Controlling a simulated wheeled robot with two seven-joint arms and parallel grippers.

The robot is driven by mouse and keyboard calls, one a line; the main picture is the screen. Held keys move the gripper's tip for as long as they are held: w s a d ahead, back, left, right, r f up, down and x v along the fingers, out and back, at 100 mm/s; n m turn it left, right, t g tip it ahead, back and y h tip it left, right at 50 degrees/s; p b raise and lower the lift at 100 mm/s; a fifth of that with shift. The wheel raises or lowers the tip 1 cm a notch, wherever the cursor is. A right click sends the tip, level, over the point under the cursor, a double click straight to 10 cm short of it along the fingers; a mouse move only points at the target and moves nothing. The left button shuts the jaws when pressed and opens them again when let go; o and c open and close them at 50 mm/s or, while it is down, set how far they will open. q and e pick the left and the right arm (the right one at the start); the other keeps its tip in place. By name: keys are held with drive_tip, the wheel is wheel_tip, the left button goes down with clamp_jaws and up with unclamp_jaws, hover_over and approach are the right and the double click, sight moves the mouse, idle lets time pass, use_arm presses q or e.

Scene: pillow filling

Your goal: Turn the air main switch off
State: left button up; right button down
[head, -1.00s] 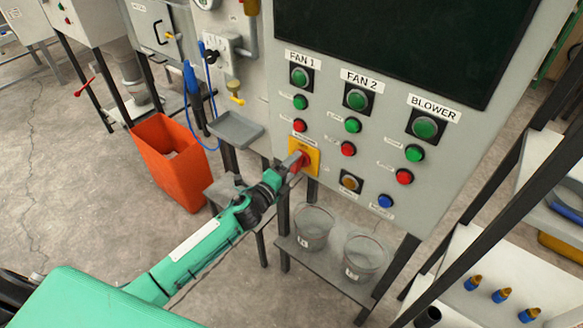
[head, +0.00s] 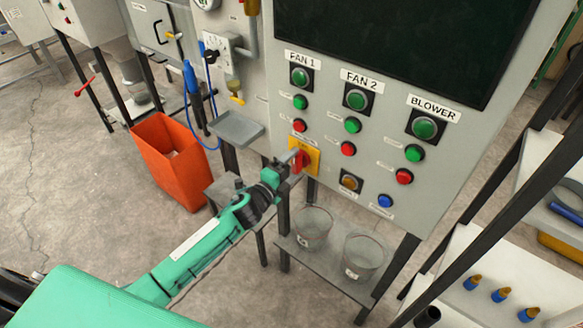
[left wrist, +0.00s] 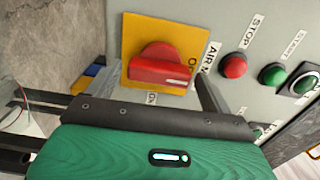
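The air main switch is a red rotary knob (head: 299,161) on a yellow plate (head: 313,155), below the red FAN 1 button on the grey panel. In the left wrist view the knob (left wrist: 160,68) lies lengthwise across the picture, its right end towards a partly hidden label starting with "O". An "ON" label shows at the plate's bottom edge. My left gripper (head: 285,165) is just in front of the knob's lower left. In the left wrist view its fingers (left wrist: 155,88) are apart on either side of the knob, with no clear contact. My right gripper is not in view.
The panel (head: 400,185) carries several green and red buttons. A small grey shelf (head: 238,128) and an orange bin (head: 168,160) are to the left. Two clear buckets (head: 312,230) stand on a rack below. A shelf with blue bottles (head: 500,295) is at lower right.

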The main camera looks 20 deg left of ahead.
use_arm(q)
drive_tip(key=shift+o, duration=0.2)
drive_tip(key=shift+s+a+f, duration=0.1)
drive_tip(key=shift+s, duration=0.2)
drive_tip(key=b+v, duration=0.4)
drive_tip(key=v, duration=0.9)
drive_tip(key=shift+s, duration=0.1)
